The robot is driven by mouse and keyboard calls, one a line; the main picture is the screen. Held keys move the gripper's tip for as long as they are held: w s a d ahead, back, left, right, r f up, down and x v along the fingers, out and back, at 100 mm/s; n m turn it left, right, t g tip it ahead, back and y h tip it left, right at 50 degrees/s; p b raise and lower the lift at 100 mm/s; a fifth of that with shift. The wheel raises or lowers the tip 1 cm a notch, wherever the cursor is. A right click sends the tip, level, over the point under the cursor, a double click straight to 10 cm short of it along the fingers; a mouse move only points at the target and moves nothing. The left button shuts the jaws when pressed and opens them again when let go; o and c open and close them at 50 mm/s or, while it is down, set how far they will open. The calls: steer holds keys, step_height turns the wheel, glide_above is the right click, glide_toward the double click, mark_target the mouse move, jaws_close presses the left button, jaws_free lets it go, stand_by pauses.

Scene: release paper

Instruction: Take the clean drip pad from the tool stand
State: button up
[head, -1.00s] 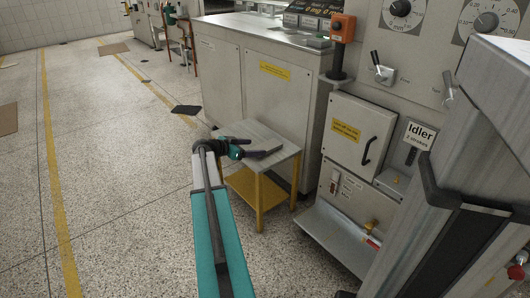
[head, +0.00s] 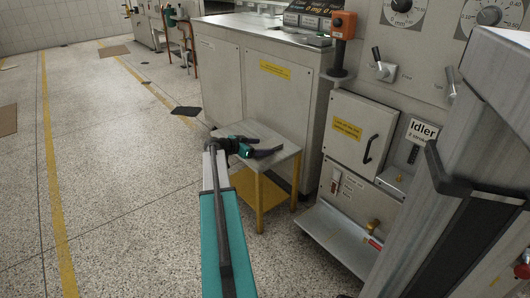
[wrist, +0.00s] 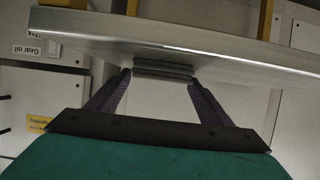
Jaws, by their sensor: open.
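The tool stand (head: 291,156) is a small table with a grey top and yellow legs. My gripper (head: 280,147) is low over its top, with dark fingers spread. In the wrist view, which looks upside down, the stand's grey top (wrist: 235,62) crosses the upper part. A thin dark grey slab, apparently the drip pad (wrist: 163,70), lies on it between the tips of my open gripper (wrist: 161,77). There is a gap inside the fingers, and I cannot tell whether the tips touch the pad. In the head view I cannot make out the pad clearly.
A grey machine cabinet (head: 270,92) stands right behind the stand. A panel with a door (head: 355,133) and a low metal shelf (head: 340,236) are to the right. The speckled floor (head: 120,190) on the left is mostly clear.

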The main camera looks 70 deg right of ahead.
mark_target(263, 147)
steer(key=shift+s+d+f, duration=0.15)
steer(key=shift+s+d, duration=0.1)
steer(key=shift+d, duration=0.2)
steer(key=c, duration=1.1)
steer(key=shift+r+p, duration=0.35)
steer(key=shift+r, duration=0.3)
step_height(263, 147, up, 3)
steer(key=shift+s+a+f+p, duration=0.1)
steer(key=shift+s+f+p, duration=0.05)
steer(key=shift+p, duration=0.55)
steer(key=s+a+r+p, duration=0.1)
steer(key=s+a+p, duration=0.2)
steer(key=s+a, duration=0.4)
steer(key=s, duration=0.7)
steer(key=shift+a, duration=0.15)
